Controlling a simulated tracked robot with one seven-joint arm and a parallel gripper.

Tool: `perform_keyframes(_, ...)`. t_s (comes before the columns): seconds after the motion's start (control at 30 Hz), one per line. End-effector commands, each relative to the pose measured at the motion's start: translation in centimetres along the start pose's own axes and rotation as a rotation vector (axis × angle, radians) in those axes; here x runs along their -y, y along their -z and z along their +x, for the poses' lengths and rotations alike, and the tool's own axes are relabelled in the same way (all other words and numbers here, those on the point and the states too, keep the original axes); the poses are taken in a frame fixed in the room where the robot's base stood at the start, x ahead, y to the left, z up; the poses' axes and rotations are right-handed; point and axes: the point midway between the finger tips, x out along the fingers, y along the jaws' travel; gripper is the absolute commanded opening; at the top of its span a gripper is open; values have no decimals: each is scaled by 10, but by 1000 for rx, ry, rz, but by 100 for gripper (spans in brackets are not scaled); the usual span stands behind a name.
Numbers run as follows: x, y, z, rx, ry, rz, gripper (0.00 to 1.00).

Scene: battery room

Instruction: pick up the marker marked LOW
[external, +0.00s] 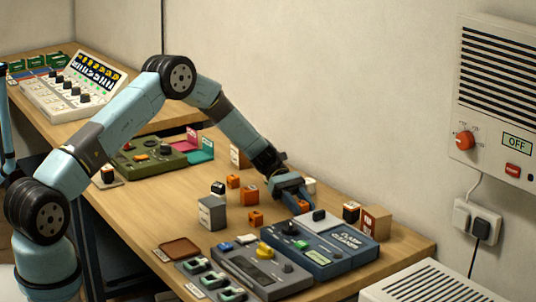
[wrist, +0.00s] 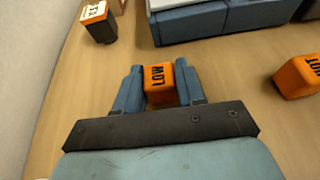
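The orange marker marked LOW (wrist: 159,78) stands on the wooden table between the two blue fingers of my gripper (wrist: 160,80) in the wrist view. Little or no gap shows between it and the fingers, so I cannot tell whether they press on it. In the external view my gripper (external: 293,198) reaches down to the table behind the blue device, with the orange marker (external: 303,204) showing at its fingers. Another orange marker (wrist: 299,76), its label partly readable as HOT, lies to the right in the wrist view.
A blue device (external: 322,245) stands close in front of my gripper. Several orange blocks (external: 249,194) and a grey box (external: 212,213) are to its left. A dark block with an orange-edged label (wrist: 98,22) and a tan box (external: 375,222) are nearby. The wall is behind.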

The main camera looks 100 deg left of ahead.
Motion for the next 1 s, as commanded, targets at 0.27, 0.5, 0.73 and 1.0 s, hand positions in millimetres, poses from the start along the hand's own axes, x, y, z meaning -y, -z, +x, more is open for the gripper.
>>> perform_keyframes(0.27, 0, 0, 0, 0, 0, 0, 11)
perform_keyframes(0.5, 0, 0, 0, 0, 0, 0, 9)
perform_keyframes(0.73, 0, -16, -7, 0, -1, 3, 9)
perform_keyframes(1.0, 26, -57, -28, -1, -2, 2, 9)
